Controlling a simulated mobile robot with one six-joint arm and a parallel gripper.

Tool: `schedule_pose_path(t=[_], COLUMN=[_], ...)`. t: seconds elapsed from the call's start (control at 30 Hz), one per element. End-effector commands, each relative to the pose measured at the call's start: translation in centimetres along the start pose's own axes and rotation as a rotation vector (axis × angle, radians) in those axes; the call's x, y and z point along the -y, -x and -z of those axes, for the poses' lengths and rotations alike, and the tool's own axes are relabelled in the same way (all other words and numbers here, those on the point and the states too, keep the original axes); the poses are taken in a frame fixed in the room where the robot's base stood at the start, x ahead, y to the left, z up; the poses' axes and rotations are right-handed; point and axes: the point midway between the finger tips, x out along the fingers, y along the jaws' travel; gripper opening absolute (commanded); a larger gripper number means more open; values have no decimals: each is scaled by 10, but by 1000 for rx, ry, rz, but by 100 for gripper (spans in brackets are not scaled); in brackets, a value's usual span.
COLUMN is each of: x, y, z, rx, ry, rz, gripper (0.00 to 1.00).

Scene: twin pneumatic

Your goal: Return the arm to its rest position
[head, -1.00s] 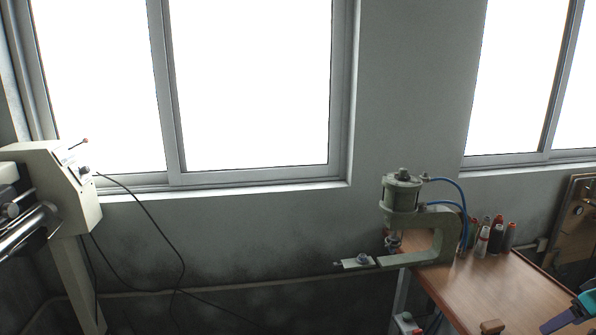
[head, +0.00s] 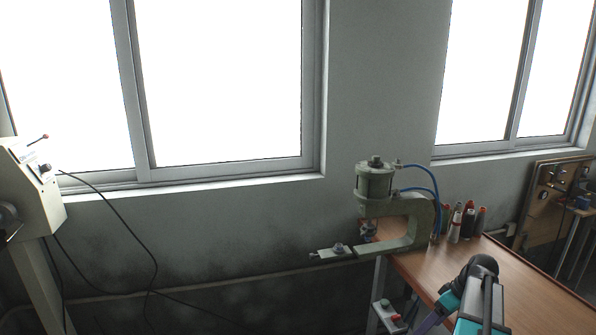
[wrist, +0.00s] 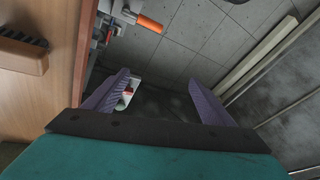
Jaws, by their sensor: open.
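My gripper (wrist: 160,90) shows two purple fingers spread apart in the wrist view, with nothing held between them. In the head view my arm, teal and black, comes up from the bottom edge in front of the wooden table; a purple finger shows beside it at the bottom. The fingers point down past the table's edge toward the floor. A small white box with red and green buttons (wrist: 127,96) shows beyond the left finger, apart from it. It also stands below the table in the head view (head: 388,315).
The wooden table (head: 430,262) carries a green pneumatic press (head: 415,222) and several bottles (head: 467,222). A wooden brush (wrist: 20,54) lies on the table beside my gripper. An orange-handled part (wrist: 150,23) shows past the edge. A beige machine (head: 32,190) stands at left.

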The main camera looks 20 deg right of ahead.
Motion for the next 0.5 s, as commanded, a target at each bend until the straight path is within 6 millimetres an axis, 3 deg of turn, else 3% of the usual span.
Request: schedule_pose_path(t=[0.03,0.1,0.5], x=[11,26,119], y=[-25,-53,-204], z=[4,10,15], rx=[17,40,191], ry=[19,42,131], rz=[25,54,194], gripper=[77,77,77])
